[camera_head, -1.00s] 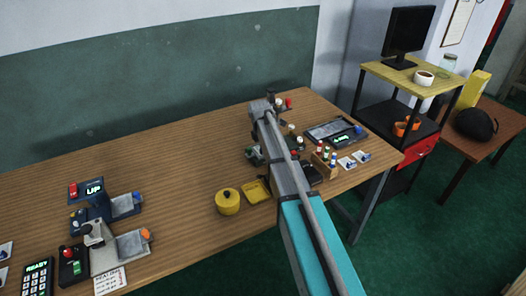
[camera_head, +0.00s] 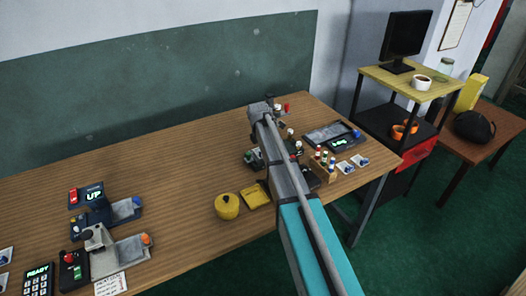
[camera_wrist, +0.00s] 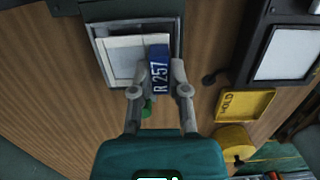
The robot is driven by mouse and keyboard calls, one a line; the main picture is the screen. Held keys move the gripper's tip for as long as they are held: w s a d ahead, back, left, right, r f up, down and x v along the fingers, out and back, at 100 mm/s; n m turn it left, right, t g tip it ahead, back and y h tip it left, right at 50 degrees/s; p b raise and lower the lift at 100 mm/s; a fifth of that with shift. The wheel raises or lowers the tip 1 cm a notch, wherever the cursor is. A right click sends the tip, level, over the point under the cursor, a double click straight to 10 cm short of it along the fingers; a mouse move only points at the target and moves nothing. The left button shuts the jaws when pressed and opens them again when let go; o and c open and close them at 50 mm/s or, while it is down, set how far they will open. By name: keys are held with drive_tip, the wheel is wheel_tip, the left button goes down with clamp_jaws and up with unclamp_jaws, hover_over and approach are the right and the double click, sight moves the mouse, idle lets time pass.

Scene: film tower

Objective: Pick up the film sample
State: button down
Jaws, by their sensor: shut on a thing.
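The wrist view shows a blue tag marked "R 257" (camera_wrist: 158,70) between the fingertips of my gripper (camera_wrist: 158,91). My gripper is shut on it. The tag overlaps a pale sheet (camera_wrist: 123,58) in a grey tray (camera_wrist: 98,51). I take the tagged piece as the film sample; whether the sheet is part of it or lies apart beneath, I cannot tell. A small green thing (camera_wrist: 147,108) shows between the fingers. In the head view my arm reaches over the wooden table, and it hides the fingertips and the sample.
A device with a pale panel (camera_wrist: 287,53) is further right. In the head view a bottle rack (camera_head: 323,168) stands right of my arm; the table's middle is clear.

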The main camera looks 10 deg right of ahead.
wheel_tip(320, 180, up, 2)
drive_tip(key=shift+p, duration=0.75)
drive_tip(key=s+d+r+p, duration=0.1)
drive_tip(key=s+r+p, duration=0.8)
drive_tip(key=s, duration=0.5)
drive_tip(key=shift+r+p, duration=0.4)
